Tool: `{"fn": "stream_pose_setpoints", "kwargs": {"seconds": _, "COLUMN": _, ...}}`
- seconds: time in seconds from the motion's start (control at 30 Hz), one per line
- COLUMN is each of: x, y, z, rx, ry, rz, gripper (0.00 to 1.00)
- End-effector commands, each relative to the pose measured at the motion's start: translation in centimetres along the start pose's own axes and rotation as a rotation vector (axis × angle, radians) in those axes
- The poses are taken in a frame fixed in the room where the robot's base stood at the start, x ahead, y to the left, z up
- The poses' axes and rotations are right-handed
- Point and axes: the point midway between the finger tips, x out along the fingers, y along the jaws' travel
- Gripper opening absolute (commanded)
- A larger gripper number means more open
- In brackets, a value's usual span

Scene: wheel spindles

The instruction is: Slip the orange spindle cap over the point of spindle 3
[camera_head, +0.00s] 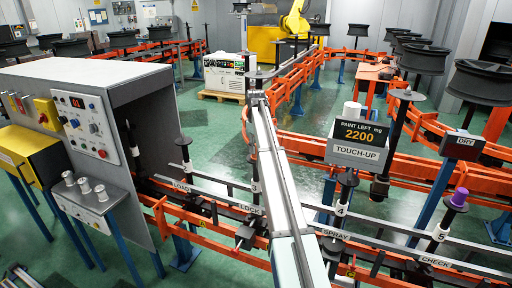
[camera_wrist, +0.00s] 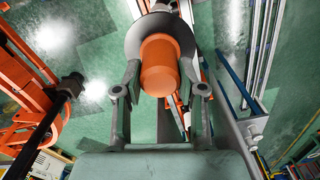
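The orange spindle cap (camera_wrist: 160,65) is between the two fingertips of my gripper (camera_wrist: 160,85) in the wrist view, and both pads appear to touch its sides. A grey round flange (camera_wrist: 132,40) lies just behind the cap, roughly in line with it. I cannot tell whether the cap is around the spindle point or still apart from it. In the head view, the label 3 (camera_head: 255,187) marks spindle 3, beside my long pale arm. The arm hides part of that area, and I cannot make out the orange cap or my fingertips there.
A purple cap (camera_head: 460,197) sits on spindle 5 at the right. Orange conveyor rails (camera_head: 430,162) run around the spindles. A touch-up box (camera_head: 358,152) stands right of my arm, and a grey booth (camera_head: 95,75) at left.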

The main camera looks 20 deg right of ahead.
Motion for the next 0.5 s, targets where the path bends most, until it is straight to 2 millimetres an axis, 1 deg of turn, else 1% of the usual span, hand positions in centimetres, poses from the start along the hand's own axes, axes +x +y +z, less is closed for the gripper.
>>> {"fn": "stream_pose_setpoints", "kwargs": {"seconds": 0.03, "x": -0.01, "y": 0.0, "z": 0.0, "rx": 0.0, "ry": 0.0, "rz": 0.0, "gripper": 0.57}}
{"fn": "stream_pose_setpoints", "kwargs": {"seconds": 0.07, "x": -0.01, "y": 0.0, "z": 0.0, "rx": 0.0, "ry": 0.0, "rz": 0.0, "gripper": 0.68}}
{"fn": "stream_pose_setpoints", "kwargs": {"seconds": 0.1, "x": -0.02, "y": 0.0, "z": 0.0, "rx": 0.0, "ry": 0.0, "rz": 0.0, "gripper": 0.69}}
{"fn": "stream_pose_setpoints", "kwargs": {"seconds": 0.37, "x": -0.03, "y": 0.0, "z": 0.0, "rx": 0.0, "ry": 0.0, "rz": 0.0, "gripper": 0.69}}
{"fn": "stream_pose_setpoints", "kwargs": {"seconds": 0.5, "x": -0.64, "y": 0.02, "z": -0.03, "rx": 0.0, "ry": 0.0, "rz": 0.0, "gripper": 0.69}}
